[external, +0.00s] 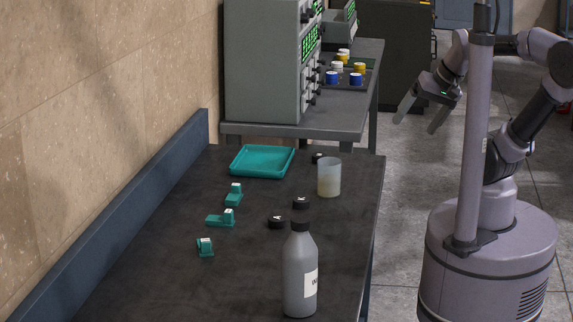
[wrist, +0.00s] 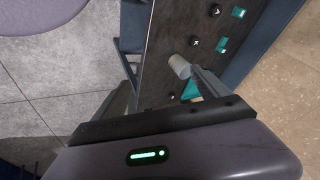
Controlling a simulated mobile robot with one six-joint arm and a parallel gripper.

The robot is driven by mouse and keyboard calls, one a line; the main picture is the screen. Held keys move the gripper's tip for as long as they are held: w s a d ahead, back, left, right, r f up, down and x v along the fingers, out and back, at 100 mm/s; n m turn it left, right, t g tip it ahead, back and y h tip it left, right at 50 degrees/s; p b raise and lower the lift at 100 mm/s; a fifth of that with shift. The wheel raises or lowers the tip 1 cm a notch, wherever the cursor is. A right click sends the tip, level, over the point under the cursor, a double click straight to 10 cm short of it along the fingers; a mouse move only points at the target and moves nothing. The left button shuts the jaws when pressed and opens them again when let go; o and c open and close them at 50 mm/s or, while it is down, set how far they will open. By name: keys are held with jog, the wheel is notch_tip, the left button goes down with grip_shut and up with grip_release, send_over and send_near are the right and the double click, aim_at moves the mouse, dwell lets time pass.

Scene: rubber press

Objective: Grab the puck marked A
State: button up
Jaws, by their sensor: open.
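Three black pucks are on the dark table. The nearest puck (external: 277,222) has a white mark that looks like an A; it also shows at the top of the wrist view (wrist: 215,10). A second puck (external: 301,202), its mark looking like K or X, lies just beyond it, and also in the wrist view (wrist: 195,43). A third puck (external: 318,158) is partly hidden behind the beaker; its mark is unreadable. My gripper (external: 418,121) is open and empty, in the air right of the table, well away from the pucks. Its fingers also show in the wrist view (wrist: 165,88).
A beaker (external: 329,178) stands near the table's right edge. A grey bottle (external: 300,272) stands in front of the pucks. Several teal blocks (external: 221,219) lie to their left. A teal tray (external: 262,162) sits behind. A grey instrument (external: 268,60) stands on the far bench.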

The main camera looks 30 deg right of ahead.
dwell(0.3)
jog(key=c, duration=0.4)
